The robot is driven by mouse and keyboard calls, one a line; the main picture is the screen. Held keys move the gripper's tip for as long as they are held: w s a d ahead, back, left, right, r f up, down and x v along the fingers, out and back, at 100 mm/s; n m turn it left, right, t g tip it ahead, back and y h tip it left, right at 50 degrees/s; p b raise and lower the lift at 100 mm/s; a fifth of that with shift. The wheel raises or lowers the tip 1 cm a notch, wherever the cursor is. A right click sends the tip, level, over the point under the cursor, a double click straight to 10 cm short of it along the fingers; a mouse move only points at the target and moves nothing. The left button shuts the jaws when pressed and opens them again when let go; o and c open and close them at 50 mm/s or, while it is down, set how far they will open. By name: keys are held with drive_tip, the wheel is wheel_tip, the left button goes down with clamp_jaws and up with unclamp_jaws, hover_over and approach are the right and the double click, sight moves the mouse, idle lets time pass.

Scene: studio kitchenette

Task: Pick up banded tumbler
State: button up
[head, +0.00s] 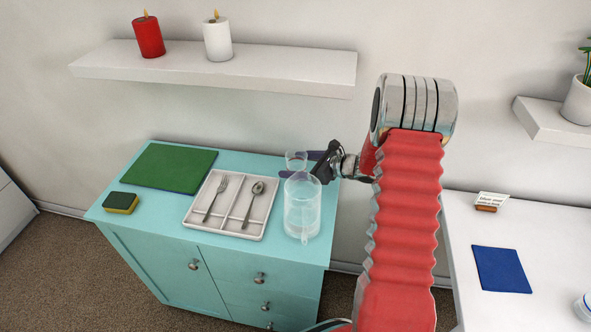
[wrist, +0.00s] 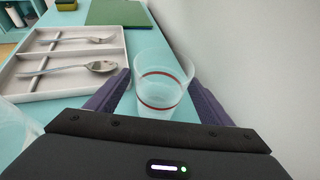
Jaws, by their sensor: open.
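The banded tumbler (wrist: 162,84) is a clear, upright glass with red bands around it. In the wrist view it stands between the tips of my gripper's purple fingers (wrist: 159,88), with one finger on each side. My gripper is open, and I cannot tell whether a finger touches the glass. In the head view the tumbler (head: 296,157) stands near the back right of the turquoise cabinet top, with my gripper (head: 302,164) reaching around it from the right. Its lower part is hard to make out there, close behind the clear pitcher.
The clear pitcher (head: 301,214) stands just in front of the tumbler. A white cutlery tray (head: 236,234) with a fork (head: 216,197) and spoon (head: 254,203) lies left. A green board (head: 169,167) and sponge (head: 121,203) are farther left. The wall is close behind; a shelf (head: 215,70) hangs above.

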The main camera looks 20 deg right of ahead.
drive_tip(key=shift+c, duration=0.4)
drive_tip(key=c, duration=1.2)
drive_tip(key=shift+o, duration=0.2)
drive_tip(key=shift+r, duration=0.1)
wheel_tip(320, 180, up, 10)
idle(0.5)
